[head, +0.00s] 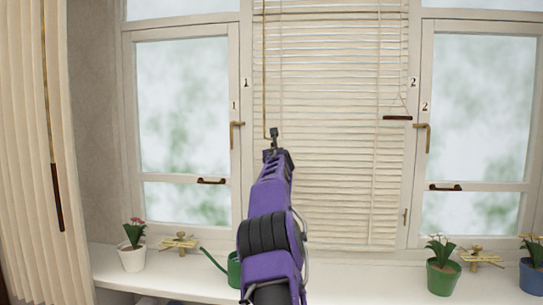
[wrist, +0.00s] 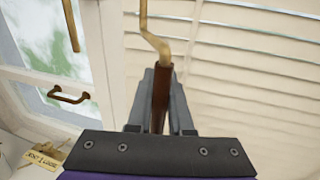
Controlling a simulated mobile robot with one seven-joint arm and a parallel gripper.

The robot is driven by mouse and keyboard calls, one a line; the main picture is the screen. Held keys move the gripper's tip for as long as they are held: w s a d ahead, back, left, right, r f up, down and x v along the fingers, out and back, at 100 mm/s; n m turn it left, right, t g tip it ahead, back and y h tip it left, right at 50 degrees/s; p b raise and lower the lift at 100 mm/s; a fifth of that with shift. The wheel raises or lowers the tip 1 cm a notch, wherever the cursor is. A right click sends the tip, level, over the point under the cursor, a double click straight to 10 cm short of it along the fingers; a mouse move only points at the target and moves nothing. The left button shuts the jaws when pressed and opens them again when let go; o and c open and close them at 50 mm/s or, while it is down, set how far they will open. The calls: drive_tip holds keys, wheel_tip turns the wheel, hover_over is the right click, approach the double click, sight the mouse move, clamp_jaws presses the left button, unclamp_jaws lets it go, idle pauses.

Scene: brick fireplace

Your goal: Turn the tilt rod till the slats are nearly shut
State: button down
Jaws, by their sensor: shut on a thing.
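The white horizontal blind (head: 335,170) hangs over the middle window, its pale slats showing narrow lines between them. In the wrist view the slats (wrist: 245,75) look tilted, with thin gaps. The brass tilt rod (head: 264,70) hangs down the blind's left side. Its cranked brass part (wrist: 150,32) and brown handle (wrist: 161,88) show close up in the wrist view. My gripper (head: 272,142) is at the rod's lower end. In the wrist view its fingers (wrist: 160,100) are shut around the brown handle. The lower handle is hidden by my gripper.
Cream vertical slats (head: 25,150) with another brown-handled wand (head: 57,195) hang at the far left. A dark pull bar (head: 397,118) hangs at the blind's right. Flowerpots (head: 132,258) and a green watering can (head: 233,268) stand on the sill. Brass handles (head: 236,125) jut from the window frames.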

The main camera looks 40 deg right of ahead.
idle(0.4)
drive_tip(key=c, duration=0.8)
unclamp_jaws()
drive_tip(key=shift+s, duration=0.1)
drive_tip(key=shift+c, duration=0.2)
drive_tip(key=b+v, duration=0.1)
drive_tip(key=v, duration=1.6)
drive_tip(key=shift+s, duration=0.2)
